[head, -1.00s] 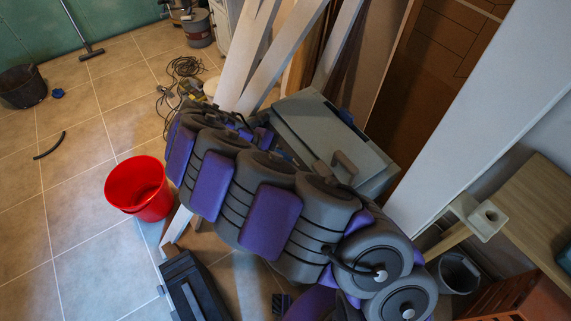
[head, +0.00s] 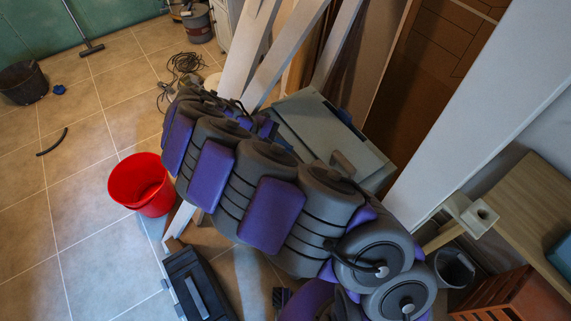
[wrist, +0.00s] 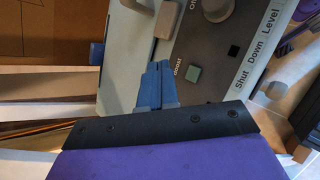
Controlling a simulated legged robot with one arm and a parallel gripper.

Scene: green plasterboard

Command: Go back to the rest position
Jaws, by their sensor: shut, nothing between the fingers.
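My gripper shows in the wrist view (wrist: 155,86), with its blue fingers together and nothing between them. It is in front of a grey unit (wrist: 215,60) with a knob, a green square button and lettering such as "Shut Down" and "Level". In the head view my segmented grey and purple arm lies folded across the middle and hides my fingertips. The same grey unit (head: 318,128) shows just behind the arm. Whether the fingers touch it I cannot tell.
A red bucket (head: 142,187) stands on the tiles left of my arm. A dark case (head: 196,286) lies at the bottom. Leaning boards (head: 290,50) and a white panel (head: 478,110) stand behind and right. The tiled floor at left (head: 85,235) is mostly open.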

